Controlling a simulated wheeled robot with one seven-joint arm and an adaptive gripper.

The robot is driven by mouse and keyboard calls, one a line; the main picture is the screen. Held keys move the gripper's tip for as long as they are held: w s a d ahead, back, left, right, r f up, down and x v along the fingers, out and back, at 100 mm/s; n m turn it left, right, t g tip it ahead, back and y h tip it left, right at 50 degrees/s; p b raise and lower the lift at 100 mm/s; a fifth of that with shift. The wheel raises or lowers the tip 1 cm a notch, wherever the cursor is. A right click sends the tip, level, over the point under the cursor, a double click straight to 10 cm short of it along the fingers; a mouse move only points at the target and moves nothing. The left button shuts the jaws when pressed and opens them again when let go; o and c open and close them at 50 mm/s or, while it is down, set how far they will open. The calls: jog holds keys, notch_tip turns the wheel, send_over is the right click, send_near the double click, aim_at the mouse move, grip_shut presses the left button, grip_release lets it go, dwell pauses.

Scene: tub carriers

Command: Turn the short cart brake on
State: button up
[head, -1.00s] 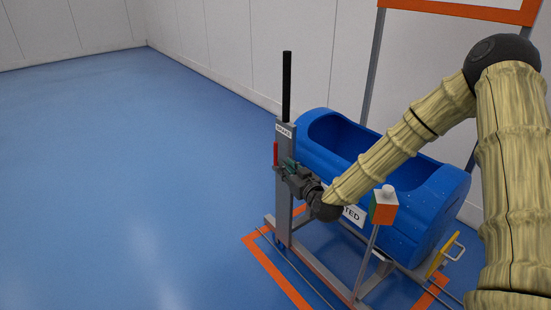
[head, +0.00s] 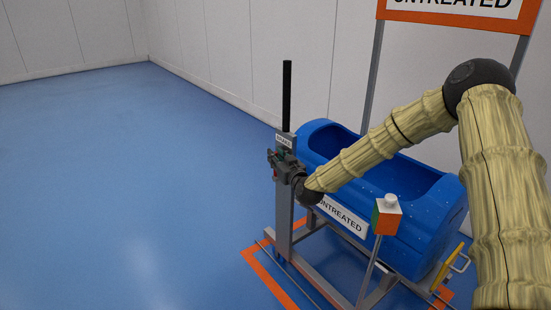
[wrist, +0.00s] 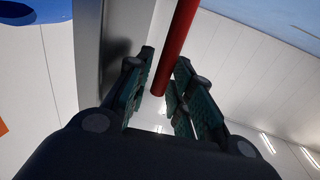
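The cart is a grey frame holding a blue tub (head: 420,205) labelled UNTREATED. At its left end stands a grey post (head: 284,225) with a BRAKE label (head: 284,138) and a black upright bar (head: 287,95). The red brake lever (head: 275,173) is on the post below the label, mostly hidden by my gripper (head: 276,163). In the wrist view the red lever (wrist: 177,45) reaches between the two fingers of my gripper (wrist: 160,100). The fingers are apart, with gaps beside the lever; I cannot tell whether either touches it.
A yellow handle (head: 447,270) is at the cart's right end. Orange floor lines (head: 268,278) border the cart. Blue floor to the left is clear.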

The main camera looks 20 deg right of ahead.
jog(key=shift+w, duration=0.3)
jog(key=shift+c, duration=0.2)
grip_shut()
jog(key=shift+a+r, duration=0.1)
